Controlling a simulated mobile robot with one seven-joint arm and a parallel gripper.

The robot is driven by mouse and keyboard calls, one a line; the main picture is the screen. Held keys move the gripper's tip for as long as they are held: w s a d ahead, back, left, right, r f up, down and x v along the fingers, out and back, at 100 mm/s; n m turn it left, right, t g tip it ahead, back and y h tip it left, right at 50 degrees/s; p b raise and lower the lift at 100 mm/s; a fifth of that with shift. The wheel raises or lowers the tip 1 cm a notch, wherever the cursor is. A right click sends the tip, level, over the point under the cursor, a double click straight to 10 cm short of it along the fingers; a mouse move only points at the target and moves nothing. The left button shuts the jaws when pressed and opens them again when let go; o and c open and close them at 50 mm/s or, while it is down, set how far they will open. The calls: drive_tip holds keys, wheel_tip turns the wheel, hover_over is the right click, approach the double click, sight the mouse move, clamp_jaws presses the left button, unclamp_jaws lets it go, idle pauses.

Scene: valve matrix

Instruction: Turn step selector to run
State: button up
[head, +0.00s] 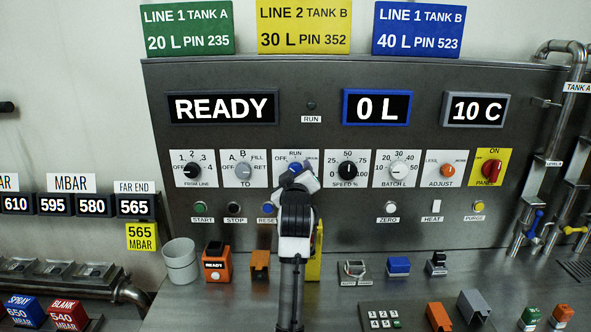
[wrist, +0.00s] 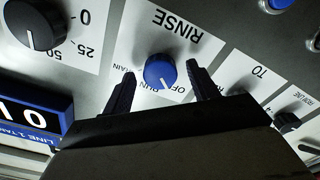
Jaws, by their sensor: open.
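A blue knob (wrist: 160,72) sits on a white plate lettered OFF, RUN and a partly hidden word ending in AIN, with RINSE below the knob; the wrist view has it upside down. I take this as the step selector. Its white pointer line faces the OFF lettering, as far as I can tell. In the head view the knob (head: 309,168) is mostly hidden behind my wrist. My gripper (wrist: 161,80) is open, one dark finger on each side of the knob with a visible gap. In the head view my gripper (head: 296,176) is up at the panel.
The speed knob (head: 348,170) and the grey TO knob (head: 243,171) flank the plate closely. Push buttons, including START (head: 200,208), line the panel below. An orange READY device (head: 217,262) and a grey bin (head: 180,262) stand on the bench.

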drive_tip(key=shift+w, duration=0.3)
drive_tip(key=c, duration=1)
drive_tip(key=shift+m, duration=0.4)
drive_tip(key=m+b, duration=0.1)
drive_tip(key=m, duration=0.2)
drive_tip(key=shift+f+m, duration=0.1)
drive_tip(key=shift+m, duration=0.2)
drive_tip(key=m+b, duration=0.1)
drive_tip(key=m, duration=0.4)
drive_tip(key=shift+m, duration=0.3)
